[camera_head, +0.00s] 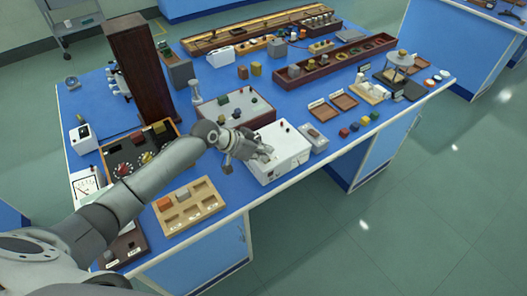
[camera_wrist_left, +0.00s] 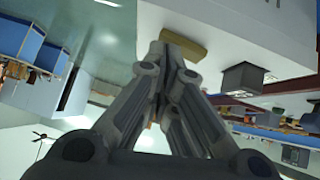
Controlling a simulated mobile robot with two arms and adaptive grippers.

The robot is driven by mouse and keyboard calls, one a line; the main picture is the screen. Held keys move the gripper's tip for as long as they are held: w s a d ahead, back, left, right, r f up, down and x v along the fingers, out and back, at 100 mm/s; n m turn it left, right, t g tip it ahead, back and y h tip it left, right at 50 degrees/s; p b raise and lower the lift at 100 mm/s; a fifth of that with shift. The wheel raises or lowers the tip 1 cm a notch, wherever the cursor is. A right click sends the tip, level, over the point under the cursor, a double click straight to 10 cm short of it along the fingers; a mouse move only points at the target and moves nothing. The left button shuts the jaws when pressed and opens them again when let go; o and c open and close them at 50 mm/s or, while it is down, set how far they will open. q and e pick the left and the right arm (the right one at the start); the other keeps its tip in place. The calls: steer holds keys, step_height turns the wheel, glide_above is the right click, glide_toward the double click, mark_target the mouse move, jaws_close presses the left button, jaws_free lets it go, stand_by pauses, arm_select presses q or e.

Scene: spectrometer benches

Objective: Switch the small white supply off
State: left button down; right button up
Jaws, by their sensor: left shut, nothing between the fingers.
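The white supply (camera_head: 290,165) is a box near the front edge of the blue bench, with small dark knobs on its top. My left gripper (camera_head: 264,154) is shut and empty, its fingertips over the left part of the box's top. In the left wrist view the white surface (camera_wrist_left: 225,45) fills the upper right. A tan, rocker-like piece (camera_wrist_left: 187,42) sits there right at the closed fingertips of my left gripper (camera_wrist_left: 166,48). I cannot tell whether they touch it or which way it is tilted. My right gripper is not in view.
A small pale box (camera_head: 314,139) stands just right of the supply. A wooden tray with blocks (camera_head: 205,211) lies to its front left, and a panel with colored blocks (camera_head: 215,116) behind it. A tall dark wooden cabinet (camera_head: 140,75) rises at the back left.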

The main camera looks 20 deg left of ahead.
arm_select(q)
steer(key=shift+w+a+f+b, duration=0.1)
steer(key=shift+w+a+b, duration=0.35)
steer(key=shift+a, duration=0.25)
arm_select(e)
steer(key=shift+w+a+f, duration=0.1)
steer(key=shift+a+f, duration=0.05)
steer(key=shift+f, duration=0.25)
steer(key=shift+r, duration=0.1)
